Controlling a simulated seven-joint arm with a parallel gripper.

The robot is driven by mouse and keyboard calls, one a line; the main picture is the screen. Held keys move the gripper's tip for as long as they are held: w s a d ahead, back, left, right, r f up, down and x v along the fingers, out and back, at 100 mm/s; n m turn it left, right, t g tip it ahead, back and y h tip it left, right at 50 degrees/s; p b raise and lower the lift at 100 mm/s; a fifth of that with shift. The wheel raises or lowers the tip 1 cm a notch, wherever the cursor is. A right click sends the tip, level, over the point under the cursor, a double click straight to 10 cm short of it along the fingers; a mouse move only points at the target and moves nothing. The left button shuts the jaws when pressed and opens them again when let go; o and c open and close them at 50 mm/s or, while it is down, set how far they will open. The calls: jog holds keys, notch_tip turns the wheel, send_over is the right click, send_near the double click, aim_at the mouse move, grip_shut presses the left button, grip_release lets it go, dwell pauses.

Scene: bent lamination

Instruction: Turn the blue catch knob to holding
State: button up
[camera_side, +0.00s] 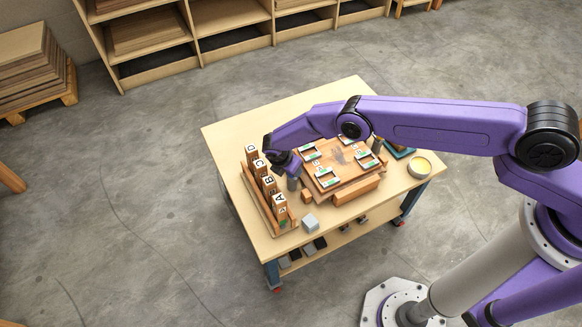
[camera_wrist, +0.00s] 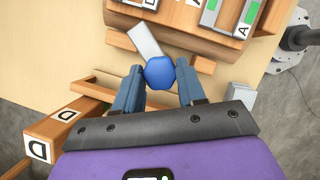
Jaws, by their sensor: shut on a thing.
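The blue catch knob (camera_wrist: 159,72) shows in the wrist view, with a pale grey bar (camera_wrist: 146,40) running from it up and left to the edge of the wooden fixture (camera_wrist: 180,14). My gripper (camera_wrist: 160,80) has its two blue-grey fingers on either side of the knob and is shut on it. In the side view my gripper (camera_side: 291,174) points down at the left edge of the fixture (camera_side: 325,191). The knob is hidden there by my gripper.
A wooden rack (camera_side: 258,200) of upright lettered blocks, including block A (camera_side: 280,206), stands close left of my gripper. A grey cube (camera_side: 311,222) and a small wooden block (camera_side: 307,196) lie in front. A yellow-topped round tin (camera_side: 420,166) is at the table's right.

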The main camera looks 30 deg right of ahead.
jog(key=shift+m, duration=0.4)
jog(key=o, duration=1)
jog(key=shift+o, duration=0.2)
jog(key=v, duration=1.7)
jog(key=shift+w+a+r, duration=0.15)
jog(key=shift+w+r, duration=0.05)
